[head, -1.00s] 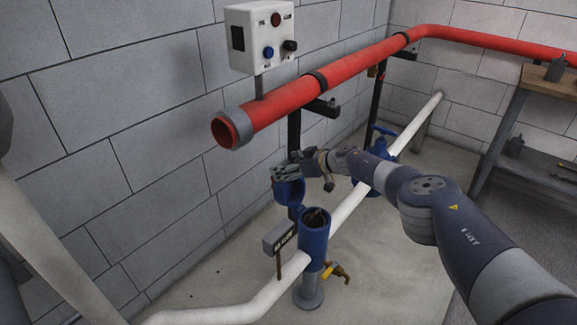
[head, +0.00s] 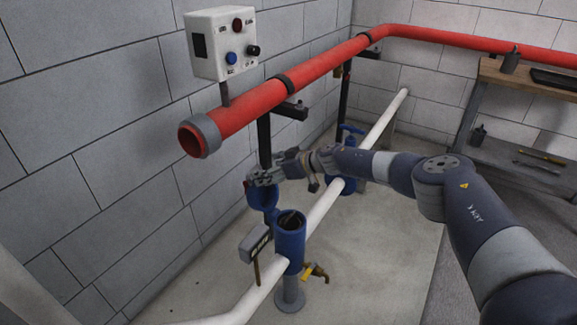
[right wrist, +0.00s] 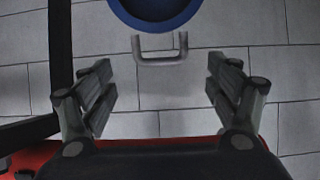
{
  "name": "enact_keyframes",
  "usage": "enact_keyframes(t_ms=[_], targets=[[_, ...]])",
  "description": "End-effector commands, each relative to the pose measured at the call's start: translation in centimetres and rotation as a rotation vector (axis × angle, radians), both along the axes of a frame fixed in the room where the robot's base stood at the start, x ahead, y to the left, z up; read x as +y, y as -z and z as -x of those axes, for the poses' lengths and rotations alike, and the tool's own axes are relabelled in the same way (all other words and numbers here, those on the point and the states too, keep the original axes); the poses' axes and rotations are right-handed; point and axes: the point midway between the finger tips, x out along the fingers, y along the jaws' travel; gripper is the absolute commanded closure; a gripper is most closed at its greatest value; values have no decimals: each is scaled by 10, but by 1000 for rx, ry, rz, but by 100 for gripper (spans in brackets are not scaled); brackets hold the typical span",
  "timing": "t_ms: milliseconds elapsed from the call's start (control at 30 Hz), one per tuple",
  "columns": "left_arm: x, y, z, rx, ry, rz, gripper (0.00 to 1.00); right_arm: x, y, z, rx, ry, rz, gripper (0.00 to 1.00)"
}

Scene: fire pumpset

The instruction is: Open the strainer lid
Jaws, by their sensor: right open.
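The blue strainer (head: 290,248) stands on the white pipe with its round top open and its dark inside showing. Its blue lid (head: 262,198) is swung up behind the opening, on the wall side. My right gripper (head: 257,178) is at the upper edge of the lid. In the right wrist view, its two fingers (right wrist: 160,95) are spread wide with nothing between them. The lid's blue rim (right wrist: 155,18) and its grey U-shaped handle (right wrist: 160,58) show ahead of the fingers, apart from them. My left gripper is not in view.
A thick red pipe (head: 320,73) runs above along the block wall, with a white control box (head: 220,45) over it. A small sign (head: 256,243) and a brass tap (head: 316,272) are beside the strainer. A workbench (head: 530,75) stands at the right.

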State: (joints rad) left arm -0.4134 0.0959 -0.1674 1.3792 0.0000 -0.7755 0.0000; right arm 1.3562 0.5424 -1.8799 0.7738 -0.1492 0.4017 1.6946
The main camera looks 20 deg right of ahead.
Motion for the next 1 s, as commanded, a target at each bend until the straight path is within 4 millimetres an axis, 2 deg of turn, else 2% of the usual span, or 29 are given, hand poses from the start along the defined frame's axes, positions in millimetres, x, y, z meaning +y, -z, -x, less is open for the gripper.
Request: enact_keyframes(t_ms=[600,1000], targets=[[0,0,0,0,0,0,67,-39,-37,52,-1,-1,-2,18],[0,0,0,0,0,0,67,-42,-41,57,0,-1,-3,18]])
